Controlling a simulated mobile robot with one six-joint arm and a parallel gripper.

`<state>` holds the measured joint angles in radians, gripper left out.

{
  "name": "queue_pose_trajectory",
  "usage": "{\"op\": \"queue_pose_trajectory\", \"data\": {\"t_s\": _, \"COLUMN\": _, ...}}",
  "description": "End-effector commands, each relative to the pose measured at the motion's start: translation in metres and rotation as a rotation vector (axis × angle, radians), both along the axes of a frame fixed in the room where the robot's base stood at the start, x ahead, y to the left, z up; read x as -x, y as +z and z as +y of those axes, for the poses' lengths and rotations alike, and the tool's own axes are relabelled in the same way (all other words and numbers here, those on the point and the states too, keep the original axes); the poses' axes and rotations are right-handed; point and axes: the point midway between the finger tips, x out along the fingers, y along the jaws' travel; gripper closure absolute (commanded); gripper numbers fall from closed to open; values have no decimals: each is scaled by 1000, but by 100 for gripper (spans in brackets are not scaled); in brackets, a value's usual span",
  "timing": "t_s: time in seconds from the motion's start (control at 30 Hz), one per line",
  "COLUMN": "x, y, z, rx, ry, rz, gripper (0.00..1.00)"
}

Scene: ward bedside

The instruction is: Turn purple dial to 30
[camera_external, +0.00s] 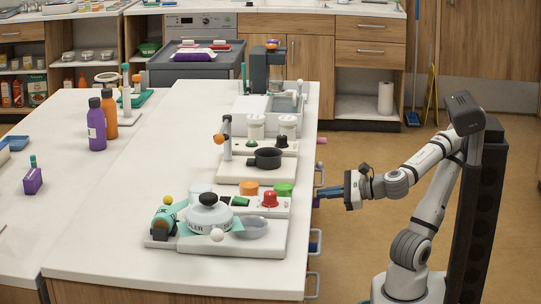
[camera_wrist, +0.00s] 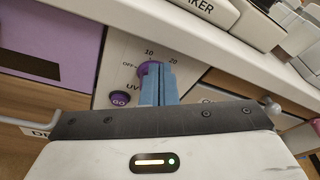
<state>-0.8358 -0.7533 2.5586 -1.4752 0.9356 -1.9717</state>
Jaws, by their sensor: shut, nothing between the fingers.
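The purple dial (camera_wrist: 143,69) is on a light panel (camera_wrist: 118,72) on the counter's front in the wrist view. Its marks read OFF, 10 and 20; a 30 mark is not visible. My gripper (camera_wrist: 159,68) is shut, with its blue fingers together and nothing between them. The fingertips are in front of the dial and cover its right part. I cannot tell whether they touch it, or where the dial points. In the external view my gripper (camera_external: 319,193) reaches left to the counter's front, and the dial cannot be made out.
A purple GO button (camera_wrist: 119,98) sits below the dial, beside the letters UV. A purple drawer front (camera_wrist: 58,38) is to the left. Handles (camera_external: 315,241) stick out from the counter front. The white countertop (camera_external: 190,110) holds several appliances. The floor around my arm is clear.

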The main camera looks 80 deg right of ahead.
Motion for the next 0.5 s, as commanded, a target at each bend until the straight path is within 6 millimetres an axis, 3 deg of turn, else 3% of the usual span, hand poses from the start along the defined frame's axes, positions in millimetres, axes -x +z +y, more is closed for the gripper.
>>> {"op": "queue_pose_trajectory", "data": {"t_s": 0.5, "x": 1, "y": 6, "z": 1, "rx": 2, "ry": -2, "rz": 5, "gripper": 100}}
